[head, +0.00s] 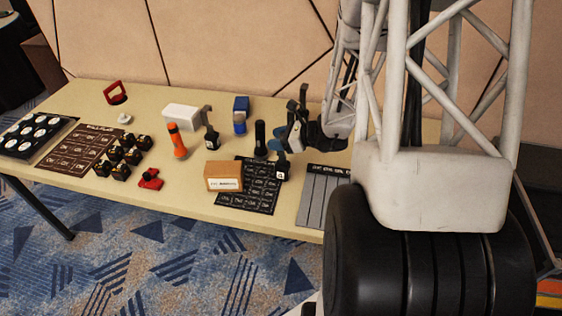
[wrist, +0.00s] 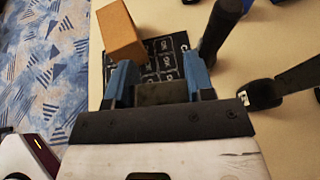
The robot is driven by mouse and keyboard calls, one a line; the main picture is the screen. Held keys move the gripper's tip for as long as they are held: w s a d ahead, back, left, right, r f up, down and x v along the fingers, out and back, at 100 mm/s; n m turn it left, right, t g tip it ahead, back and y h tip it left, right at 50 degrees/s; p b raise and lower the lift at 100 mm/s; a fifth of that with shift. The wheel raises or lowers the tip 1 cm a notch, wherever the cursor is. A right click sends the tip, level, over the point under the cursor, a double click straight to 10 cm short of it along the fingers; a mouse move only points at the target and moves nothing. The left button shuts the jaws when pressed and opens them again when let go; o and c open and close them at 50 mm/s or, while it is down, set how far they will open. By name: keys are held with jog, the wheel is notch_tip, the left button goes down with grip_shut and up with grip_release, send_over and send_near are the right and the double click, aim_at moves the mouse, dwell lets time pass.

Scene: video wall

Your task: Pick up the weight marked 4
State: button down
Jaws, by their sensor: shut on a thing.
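My gripper (head: 287,143) is over the right part of the table in the head view. In the wrist view its two blue fingers (wrist: 160,78) are closed on a dark block, the black weight (wrist: 160,94). In the head view this black weight (head: 282,170) shows just below the gripper, at the right edge of the black printed mat (head: 245,203). Its pale label is too small to read. Another black weight (wrist: 262,95) with a white label lies to the right in the wrist view. A further black weight (head: 212,139) stands farther left in the head view.
A tan box (head: 222,178) and a black cylinder (head: 260,139) stand close to the gripper. An orange flashlight (head: 177,142), a white box (head: 182,117) and a blue object (head: 240,115) stand beyond. A grey panel (head: 322,198) lies at the right.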

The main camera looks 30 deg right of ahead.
jog(key=shift+r, duration=0.15)
jog(key=s+a+r, duration=0.2)
jog(key=s, duration=0.5)
jog(key=s+a+r, duration=0.2)
jog(key=s+a, duration=0.1)
jog(key=s, duration=0.5)
jog(key=shift+a+r, duration=0.2)
jog(key=shift+r, duration=0.15)
dwell(0.4)
dwell(0.7)
